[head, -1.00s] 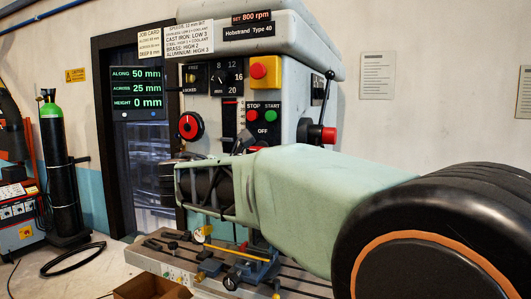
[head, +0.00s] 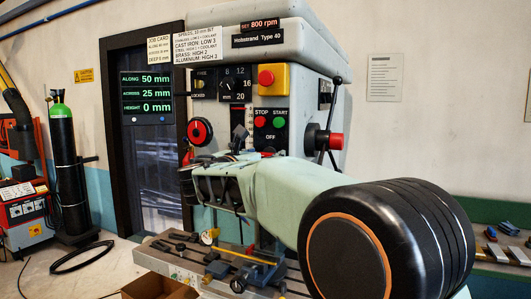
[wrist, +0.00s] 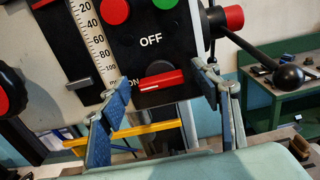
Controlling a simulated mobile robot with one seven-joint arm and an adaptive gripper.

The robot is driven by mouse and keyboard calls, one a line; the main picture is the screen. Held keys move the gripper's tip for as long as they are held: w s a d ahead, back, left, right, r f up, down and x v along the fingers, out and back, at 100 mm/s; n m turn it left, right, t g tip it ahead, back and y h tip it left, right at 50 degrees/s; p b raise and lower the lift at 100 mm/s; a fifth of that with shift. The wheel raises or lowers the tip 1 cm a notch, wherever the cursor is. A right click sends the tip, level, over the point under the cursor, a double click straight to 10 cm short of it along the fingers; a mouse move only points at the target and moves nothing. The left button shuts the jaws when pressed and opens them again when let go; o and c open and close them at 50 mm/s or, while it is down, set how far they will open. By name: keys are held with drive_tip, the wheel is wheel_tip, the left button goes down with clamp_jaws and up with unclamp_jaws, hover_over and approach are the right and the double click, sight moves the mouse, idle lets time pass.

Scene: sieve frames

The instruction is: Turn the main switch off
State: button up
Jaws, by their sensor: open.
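The main switch (wrist: 163,80) is a black rotary knob with a red handle on the machine's panel. In the wrist view its handle lies roughly crosswise, with a white line towards the "ON" label (wrist: 133,82) at its left; "OFF" (wrist: 151,40) stands above it. My gripper (wrist: 162,74) is open, one finger on each side of the switch in the picture. I cannot tell whether either finger touches it. In the head view the switch (head: 269,152) is mostly hidden behind my pale green arm, just below the "OFF" label.
Above the switch sit the STOP (head: 261,121) and START (head: 279,122) buttons and an emergency stop (head: 266,78). A black-balled lever (wrist: 289,76) juts out at the right. A red round knob (head: 199,130) is at the left. The machine table (head: 160,261) with clamps is below.

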drive_tip(key=shift+w, duration=0.15)
drive_tip(key=c, duration=1.2)
drive_tip(key=shift+o, duration=0.2)
drive_tip(key=shift+f+b, duration=0.1)
drive_tip(key=shift+b, duration=0.2)
drive_tip(key=m+b, duration=0.4)
drive_tip(key=m, duration=0.2)
drive_tip(key=m+b, duration=1)
drive_tip(key=m, duration=0.1)
drive_tip(key=shift+d+f+m, duration=0.25)
drive_tip(key=shift+m, duration=0.05)
drive_tip(key=shift+r+m, duration=0.1)
drive_tip(key=shift+m, duration=0.2)
